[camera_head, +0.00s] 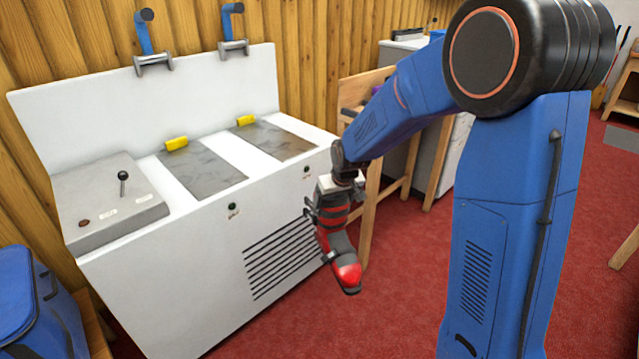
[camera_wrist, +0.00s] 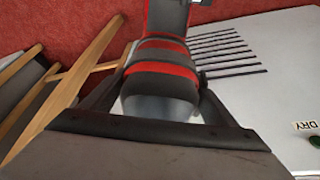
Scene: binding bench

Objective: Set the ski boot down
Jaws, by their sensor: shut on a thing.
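The ski boot (camera_head: 341,250) is red and black and hangs upright in the air, toe pointing down and toward the front. It is in front of the white bench's right end, above the red floor. My gripper (camera_head: 332,196) is shut on the boot's upper cuff. In the wrist view the boot (camera_wrist: 165,55) shows between the two fingers of my gripper (camera_wrist: 160,103), with red and dark bands. The boot's sole is mostly hidden.
The white binding bench (camera_head: 180,270) has two grey plates, yellow blocks and a lever box on top. Blue-handled clamps (camera_head: 145,35) stand on its back panel. A wooden frame (camera_head: 372,190) stands to the right. A blue bag (camera_head: 35,305) lies at lower left. Red floor (camera_head: 400,300) is clear in front.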

